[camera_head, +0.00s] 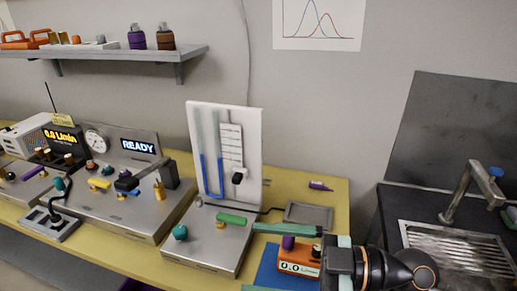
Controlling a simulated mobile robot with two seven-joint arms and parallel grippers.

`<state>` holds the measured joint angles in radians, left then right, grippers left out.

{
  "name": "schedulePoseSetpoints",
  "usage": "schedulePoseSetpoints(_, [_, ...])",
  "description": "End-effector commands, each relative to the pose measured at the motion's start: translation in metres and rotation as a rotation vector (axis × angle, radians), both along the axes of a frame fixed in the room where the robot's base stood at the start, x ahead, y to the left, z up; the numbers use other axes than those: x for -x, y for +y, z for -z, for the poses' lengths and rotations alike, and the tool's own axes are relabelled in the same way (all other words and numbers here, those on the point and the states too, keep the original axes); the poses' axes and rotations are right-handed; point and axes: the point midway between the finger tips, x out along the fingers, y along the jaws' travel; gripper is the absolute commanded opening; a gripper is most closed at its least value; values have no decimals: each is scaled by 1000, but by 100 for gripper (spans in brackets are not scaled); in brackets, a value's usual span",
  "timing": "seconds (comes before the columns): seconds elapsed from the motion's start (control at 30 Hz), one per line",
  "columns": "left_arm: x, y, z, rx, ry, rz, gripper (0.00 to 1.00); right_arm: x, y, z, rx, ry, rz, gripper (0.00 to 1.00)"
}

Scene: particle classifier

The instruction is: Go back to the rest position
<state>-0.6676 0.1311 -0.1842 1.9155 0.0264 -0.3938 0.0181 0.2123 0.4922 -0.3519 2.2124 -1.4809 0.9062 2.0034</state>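My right gripper (250,258) comes in from the lower right, with its black wrist at the bottom edge. Its two teal fingers point left and are spread wide apart. An orange meter (292,285) reading 0.0, with a purple knob, shows between the fingers in the picture, on a blue mat (266,277). I see no contact, and cannot tell how far above the meter the fingers are. The lower finger is partly cut off by the frame. My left gripper is not in view.
A manometer panel (254,130) with blue tubes stands mid-table. Left of it is a metal console (110,210) reading READY. A grey tray (325,217) and purple vial (319,185) lie behind my gripper. A sink with a tap (460,190) is at right; a shelf (110,58) hangs above.

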Motion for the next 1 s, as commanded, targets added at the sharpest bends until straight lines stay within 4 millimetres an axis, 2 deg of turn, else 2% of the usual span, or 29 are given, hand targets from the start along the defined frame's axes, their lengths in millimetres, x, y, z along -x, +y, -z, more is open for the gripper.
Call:
schedulePoseSetpoints(0.03, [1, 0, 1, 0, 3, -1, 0, -3, -2, -20, -125, -34, 49, 100])
schedulePoseSetpoints(0.1, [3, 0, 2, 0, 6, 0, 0, -12, -11, -46, -281, -78, 145, 100])
schedulePoseSetpoints(0.2, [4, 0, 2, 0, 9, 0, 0, -31, -38, -71, -463, -111, 331, 100])
schedulePoseSetpoints(0.3, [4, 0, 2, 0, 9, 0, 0, -54, -75, -79, -585, -103, 560, 100])
schedulePoseSetpoints(0.37, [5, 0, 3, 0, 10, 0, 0, -68, -99, -74, -624, -78, 710, 100])
schedulePoseSetpoints(0.47, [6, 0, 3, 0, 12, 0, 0, -86, -141, -49, -632, -2, 966, 100])
schedulePoseSetpoints(0.57, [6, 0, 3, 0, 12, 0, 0, -95, -178, -7, -562, 118, 1207, 100])
schedulePoseSetpoints(0.67, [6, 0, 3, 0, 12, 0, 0, -91, -207, 48, -417, 274, 1409, 100])
schedulePoseSetpoints(0.8, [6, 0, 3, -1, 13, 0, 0, -59, -228, 132, -120, 533, 1579, 100])
schedulePoseSetpoints(0.9, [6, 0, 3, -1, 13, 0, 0, -27, -230, 179, 88, 696, 1603, 100])
schedulePoseSetpoints(1.0, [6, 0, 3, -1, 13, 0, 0, 3, -227, 210, 258, 821, 1580, 100])
